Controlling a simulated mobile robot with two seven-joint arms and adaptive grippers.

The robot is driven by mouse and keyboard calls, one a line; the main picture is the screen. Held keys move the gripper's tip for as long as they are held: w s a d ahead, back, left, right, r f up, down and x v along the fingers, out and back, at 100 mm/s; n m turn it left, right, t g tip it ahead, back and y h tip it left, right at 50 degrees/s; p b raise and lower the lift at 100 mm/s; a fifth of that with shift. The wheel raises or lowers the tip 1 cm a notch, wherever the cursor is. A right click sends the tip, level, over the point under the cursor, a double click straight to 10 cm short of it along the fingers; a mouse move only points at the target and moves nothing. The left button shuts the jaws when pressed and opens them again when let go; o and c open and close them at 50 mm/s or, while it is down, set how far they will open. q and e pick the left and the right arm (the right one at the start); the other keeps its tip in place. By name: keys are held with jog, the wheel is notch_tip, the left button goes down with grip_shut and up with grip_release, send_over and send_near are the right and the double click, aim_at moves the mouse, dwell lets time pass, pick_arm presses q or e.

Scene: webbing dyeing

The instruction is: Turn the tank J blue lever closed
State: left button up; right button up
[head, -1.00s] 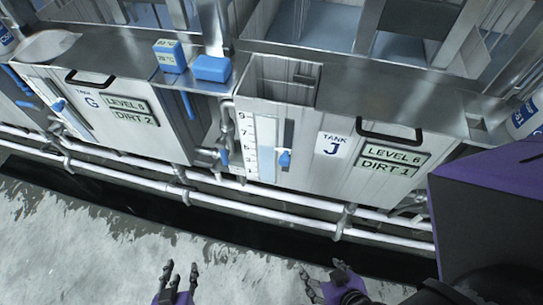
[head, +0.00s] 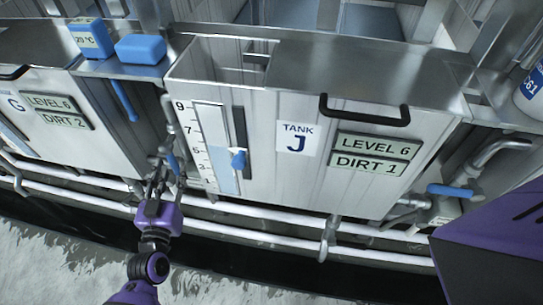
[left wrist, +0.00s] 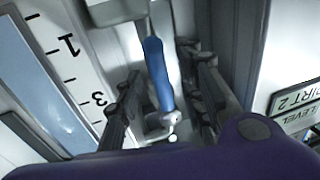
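Tank J (head: 297,145) is a metal tank with a level scale, a black handle and a "LEVEL 6 / DIRT 1" display. A blue lever (head: 172,161) hangs by the pipe at its lower left corner. My left gripper (head: 158,172) is at this lever. In the left wrist view the blue lever (left wrist: 157,72) lies between the two dark fingers of the open gripper (left wrist: 163,95), with visible gaps on both sides. Another blue lever (head: 450,191) sits on the pipe at the tank's lower right. My right gripper is not in view.
A blue slider (head: 238,160) is on the tank front beside the scale. White pipes (head: 270,210) run along below. Tank G's display (head: 52,110) is at left, with a hanging blue lever (head: 125,101) beside it. A blue box (head: 140,49) sits on the ledge.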

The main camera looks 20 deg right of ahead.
aim_at(174, 169)
pick_arm(q)
jog(key=shift+x, duration=1.65)
jog(key=shift+c, duration=0.4)
grip_shut()
